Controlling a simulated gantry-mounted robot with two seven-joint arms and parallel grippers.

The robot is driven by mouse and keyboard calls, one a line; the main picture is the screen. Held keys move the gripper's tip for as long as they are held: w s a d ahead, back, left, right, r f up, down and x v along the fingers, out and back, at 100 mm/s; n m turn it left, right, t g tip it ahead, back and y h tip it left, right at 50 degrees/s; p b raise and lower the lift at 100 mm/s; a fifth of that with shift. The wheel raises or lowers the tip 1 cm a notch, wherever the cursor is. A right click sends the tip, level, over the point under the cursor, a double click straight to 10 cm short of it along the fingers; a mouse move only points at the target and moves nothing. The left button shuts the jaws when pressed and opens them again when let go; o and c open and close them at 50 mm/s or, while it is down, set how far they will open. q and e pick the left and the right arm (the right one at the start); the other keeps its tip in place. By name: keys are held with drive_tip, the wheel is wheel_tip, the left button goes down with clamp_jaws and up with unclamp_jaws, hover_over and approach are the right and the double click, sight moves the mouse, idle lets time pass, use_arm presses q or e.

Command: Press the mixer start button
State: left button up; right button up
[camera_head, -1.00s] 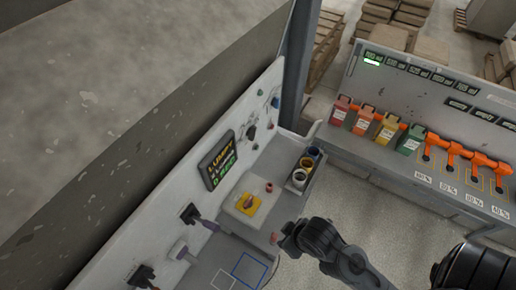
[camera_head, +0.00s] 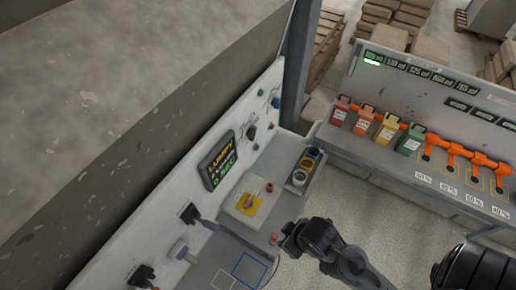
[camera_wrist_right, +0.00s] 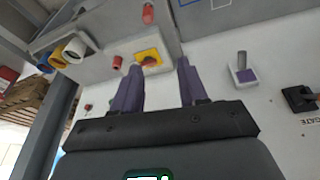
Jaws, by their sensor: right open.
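A pale box with a yellow plate (camera_head: 240,208) and a reddish knob stands on the bench below a dark display (camera_head: 218,160); the yellow plate also shows in the right wrist view (camera_wrist_right: 150,55). A small red button (camera_head: 269,187) is at the box's far corner; it appears as a short red cylinder in the wrist view (camera_wrist_right: 117,62). Which control is the mixer start is not readable. My right gripper (camera_wrist_right: 158,64) is open, its purple fingers pointing toward the yellow plate, with nothing held. Contact cannot be told. My left gripper is out of view.
A tray of round containers (camera_head: 302,170) stands beside the box. A purple-tipped fitting (camera_head: 208,223) and a black one (camera_head: 140,276) project from the white panel. Coloured bins (camera_head: 385,132) line the back bench.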

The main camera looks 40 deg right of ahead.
clamp_jaws()
idle(1.8)
